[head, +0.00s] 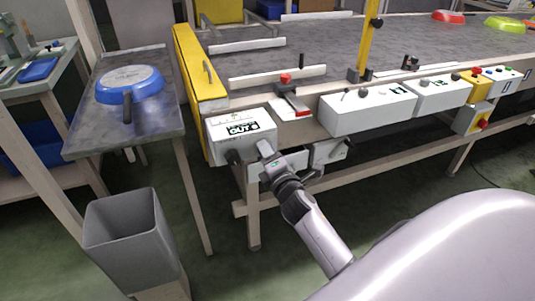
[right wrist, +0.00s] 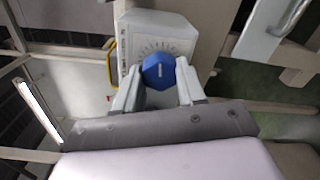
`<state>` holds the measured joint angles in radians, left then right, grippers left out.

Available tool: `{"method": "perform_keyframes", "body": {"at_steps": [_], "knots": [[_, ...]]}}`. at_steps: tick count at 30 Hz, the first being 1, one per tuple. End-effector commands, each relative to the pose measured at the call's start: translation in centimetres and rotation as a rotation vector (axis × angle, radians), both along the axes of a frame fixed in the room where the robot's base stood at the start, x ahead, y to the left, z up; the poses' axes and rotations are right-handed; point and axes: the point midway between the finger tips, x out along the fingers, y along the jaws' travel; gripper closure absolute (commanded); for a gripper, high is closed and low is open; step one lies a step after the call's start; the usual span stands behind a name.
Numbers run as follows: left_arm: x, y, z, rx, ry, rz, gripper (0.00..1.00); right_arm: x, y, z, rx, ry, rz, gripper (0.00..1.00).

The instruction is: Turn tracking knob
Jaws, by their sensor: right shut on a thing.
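The tracking knob (right wrist: 158,72) is a blue round knob with a pale pointer line. It sits on the face of a white box (right wrist: 160,32) with a printed dial scale around the knob, in the right wrist view. My right gripper (right wrist: 157,88) has one finger on each side of the knob and is shut on it. In the head view the right gripper (head: 264,150) reaches to the white boxes under the conveyor's near left corner, and the knob is hidden there. My left gripper is not in view.
A white OUT box (head: 226,144) is beside the gripper, under the conveyor (head: 330,45). A grey bin (head: 125,220) stands in front. Several control boxes line the conveyor's edge.

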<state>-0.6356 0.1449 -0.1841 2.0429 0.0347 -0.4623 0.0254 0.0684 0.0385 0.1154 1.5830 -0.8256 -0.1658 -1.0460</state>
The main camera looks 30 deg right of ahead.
Motion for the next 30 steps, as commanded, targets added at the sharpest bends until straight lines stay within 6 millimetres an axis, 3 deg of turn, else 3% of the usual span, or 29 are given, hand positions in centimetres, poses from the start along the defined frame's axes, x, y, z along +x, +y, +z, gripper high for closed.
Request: {"method": "perform_keyframes", "body": {"at_steps": [10, 27, 28, 30], "knots": [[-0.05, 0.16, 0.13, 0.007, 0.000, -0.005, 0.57, -0.05, 0.05, -0.16, 0.143, -0.030, 0.000, 0.91], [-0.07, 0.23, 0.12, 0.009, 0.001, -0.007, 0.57, -0.06, 0.07, -0.19, 0.168, -0.036, 0.000, 0.91], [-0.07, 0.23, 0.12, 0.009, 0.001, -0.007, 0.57, -0.06, 0.07, -0.19, 0.168, -0.036, 0.000, 0.51], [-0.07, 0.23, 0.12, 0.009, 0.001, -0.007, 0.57, -0.05, 0.06, -0.17, 0.168, -0.036, 0.000, 0.35]]}}
